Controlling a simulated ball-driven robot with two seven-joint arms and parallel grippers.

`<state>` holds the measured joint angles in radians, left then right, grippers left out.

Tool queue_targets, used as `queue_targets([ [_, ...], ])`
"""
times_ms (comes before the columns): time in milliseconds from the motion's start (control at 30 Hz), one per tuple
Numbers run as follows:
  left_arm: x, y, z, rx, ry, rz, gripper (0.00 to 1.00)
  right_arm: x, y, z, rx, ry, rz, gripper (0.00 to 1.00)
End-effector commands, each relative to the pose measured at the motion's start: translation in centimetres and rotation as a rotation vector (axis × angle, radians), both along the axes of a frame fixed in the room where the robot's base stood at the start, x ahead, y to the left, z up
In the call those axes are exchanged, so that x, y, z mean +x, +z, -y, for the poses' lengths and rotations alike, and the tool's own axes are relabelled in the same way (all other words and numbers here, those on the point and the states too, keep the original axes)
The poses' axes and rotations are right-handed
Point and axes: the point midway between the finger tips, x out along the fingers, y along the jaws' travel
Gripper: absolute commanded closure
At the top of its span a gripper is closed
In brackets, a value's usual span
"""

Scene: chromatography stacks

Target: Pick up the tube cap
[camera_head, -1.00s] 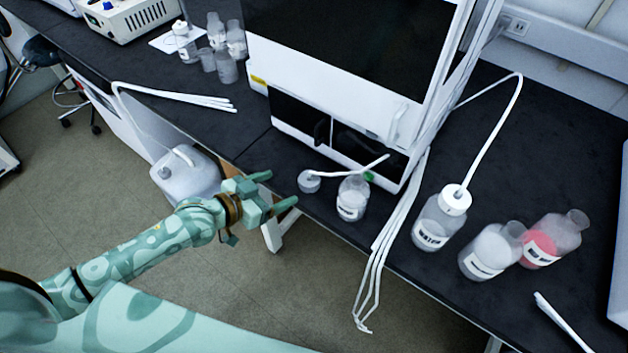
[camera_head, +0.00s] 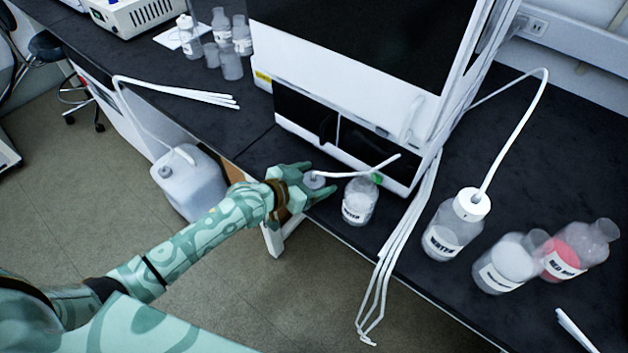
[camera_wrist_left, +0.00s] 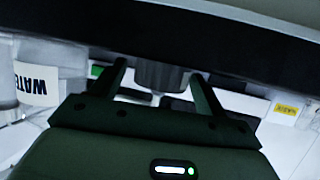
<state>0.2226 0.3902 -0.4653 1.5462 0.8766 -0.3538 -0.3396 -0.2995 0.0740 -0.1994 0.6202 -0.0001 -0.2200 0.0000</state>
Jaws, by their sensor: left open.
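The tube cap (camera_head: 314,180) is a small whitish round cap with a white tube (camera_head: 350,173) running right from it. It is on the dark bench, left of a labelled clear bottle (camera_head: 359,203). My left gripper (camera_head: 322,181) is open, with its two fingers on either side of the cap in the head view. In the left wrist view the open fingers (camera_wrist_left: 160,82) show with a grey cap-like shape (camera_wrist_left: 160,76) between and beyond them. I cannot tell whether the fingers touch it. My right gripper is not in view.
A large white instrument (camera_head: 375,138) stands just behind the cap. Loose white tubes (camera_head: 389,262) hang over the bench edge to the right. Several bottles stand farther right, including a tubed one (camera_head: 455,228). A white canister (camera_head: 190,183) is below the bench edge.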

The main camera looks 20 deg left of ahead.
Motion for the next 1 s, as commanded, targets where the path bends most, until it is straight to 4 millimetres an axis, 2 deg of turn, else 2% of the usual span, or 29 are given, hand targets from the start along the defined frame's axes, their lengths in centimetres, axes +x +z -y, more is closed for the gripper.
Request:
queue_targets([
  [33,0.0,0.0,0.0,0.0,0.0,0.0,0.34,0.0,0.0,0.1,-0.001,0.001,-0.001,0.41],
  [167,0.0,0.0,0.0,0.0,0.0,0.0,0.7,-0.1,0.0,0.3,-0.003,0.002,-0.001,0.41],
  [200,0.0,0.0,0.0,0.0,0.0,0.0,0.75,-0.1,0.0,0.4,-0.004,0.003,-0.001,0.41],
  [467,0.0,0.1,0.0,0.0,0.0,0.0,0.75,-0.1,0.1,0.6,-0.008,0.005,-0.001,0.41],
  [633,0.0,1.3,0.0,0.0,-0.001,0.004,0.75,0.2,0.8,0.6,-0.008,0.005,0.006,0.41],
  [767,0.0,3.7,0.0,0.0,-0.002,0.007,0.75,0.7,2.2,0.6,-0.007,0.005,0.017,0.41],
  [1000,-4.2,9.7,2.1,-0.005,-0.002,0.006,0.75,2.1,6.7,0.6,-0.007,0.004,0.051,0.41],
])
